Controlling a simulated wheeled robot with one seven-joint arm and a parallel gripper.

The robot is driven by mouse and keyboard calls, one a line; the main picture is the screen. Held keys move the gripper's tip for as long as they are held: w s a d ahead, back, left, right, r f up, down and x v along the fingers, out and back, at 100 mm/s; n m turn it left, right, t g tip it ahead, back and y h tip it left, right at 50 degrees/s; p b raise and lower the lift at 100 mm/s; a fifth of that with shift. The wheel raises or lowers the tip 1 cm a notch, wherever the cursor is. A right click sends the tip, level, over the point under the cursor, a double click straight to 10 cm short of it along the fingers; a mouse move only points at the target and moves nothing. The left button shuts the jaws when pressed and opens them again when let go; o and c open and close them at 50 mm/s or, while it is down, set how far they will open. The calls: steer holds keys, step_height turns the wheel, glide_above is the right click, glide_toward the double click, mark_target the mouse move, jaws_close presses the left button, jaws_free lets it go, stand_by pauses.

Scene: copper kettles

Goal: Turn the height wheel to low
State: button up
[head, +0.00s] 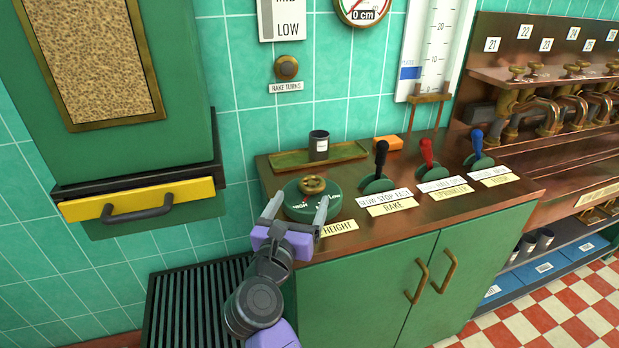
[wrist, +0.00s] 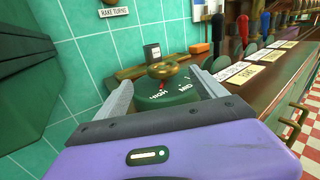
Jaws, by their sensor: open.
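The height wheel is a brass handwheel (head: 312,185) on a round green dial (head: 310,209) at the left end of the copper counter. The dial has white lettering; "HIGH" and "MID" read in the wrist view (wrist: 170,98), with a red pointer mark near "HIGH". A "HEIGHT" label (head: 339,228) lies in front. My gripper (head: 297,209) is open, with one finger on each side of the dial's near part. In the wrist view the brass wheel (wrist: 167,71) appears beyond and between the fingertips, and nothing is held.
Black rake (head: 381,158), red sprinkler (head: 427,155) and blue (head: 477,144) levers stand to the right on the counter (head: 450,205). Behind the dial are a dark cup (head: 319,145) on a green tray and an orange block (head: 388,143). A yellow-fronted drawer (head: 140,200) is at left.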

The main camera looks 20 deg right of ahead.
mark_target(308, 191)
steer(key=shift+s+d+m, duration=0.15)
steer(key=shift+m, duration=0.15)
steer(key=shift+d, duration=0.1)
steer(key=x, duration=0.7)
steer(key=shift+w+d, duration=0.15)
steer(key=shift+w, duration=0.1)
steer(key=shift+c, duration=0.4)
steer(key=c, duration=1.3)
steer(key=shift+r, duration=0.15)
